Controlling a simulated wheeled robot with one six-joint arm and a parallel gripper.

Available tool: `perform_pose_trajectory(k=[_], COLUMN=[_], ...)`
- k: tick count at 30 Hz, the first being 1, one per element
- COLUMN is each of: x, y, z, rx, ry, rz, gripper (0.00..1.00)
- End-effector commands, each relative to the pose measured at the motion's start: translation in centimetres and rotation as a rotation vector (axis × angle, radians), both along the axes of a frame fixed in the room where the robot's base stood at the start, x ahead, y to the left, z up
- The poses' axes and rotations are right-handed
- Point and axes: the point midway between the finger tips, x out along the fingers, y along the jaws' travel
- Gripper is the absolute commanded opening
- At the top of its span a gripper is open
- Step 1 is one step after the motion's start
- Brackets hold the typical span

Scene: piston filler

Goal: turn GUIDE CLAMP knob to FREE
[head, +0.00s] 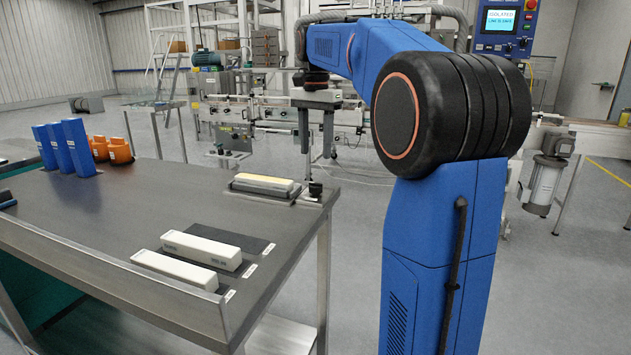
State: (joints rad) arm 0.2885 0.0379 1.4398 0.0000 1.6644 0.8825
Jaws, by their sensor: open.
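The GUIDE CLAMP knob cannot be made out in the head view. The filling machine and conveyor (285,112) stand beyond the workbench, partly hidden behind my blue arm. A panel screen (500,21) at the upper right reads ISOLATED, with a smaller line too small to read surely. My arm reaches away toward the machine, and its dark wrist parts show near the conveyor. My gripper itself cannot be made out there, so its relation to the knob is hidden.
A dark workbench (150,215) fills the left front. It carries white blocks (202,250), blue blocks (75,145), orange parts (120,150) and a yellowish block on a tray (262,184). A motor (545,185) hangs under the conveyor at right. Grey floor is open between bench and machine.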

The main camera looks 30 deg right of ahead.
Motion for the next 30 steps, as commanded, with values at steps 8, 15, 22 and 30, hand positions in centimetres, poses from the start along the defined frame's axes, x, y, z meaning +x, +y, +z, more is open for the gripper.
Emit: perform_pose_trajectory(k=[8, 15, 22, 30], x=[-0.1, 0.0, 0.0, 0.0], y=[0.0, 0.0, 0.0, 0.0], z=[-5.0, -8.6, -10.2, -10.4], rx=[0.001, 0.001, 0.000, 0.000], ry=[0.001, 0.001, 0.000, -0.001], rz=[0.001, 0.001, 0.001, 0.001], gripper=[0.49, 0.49, 0.49, 0.49])
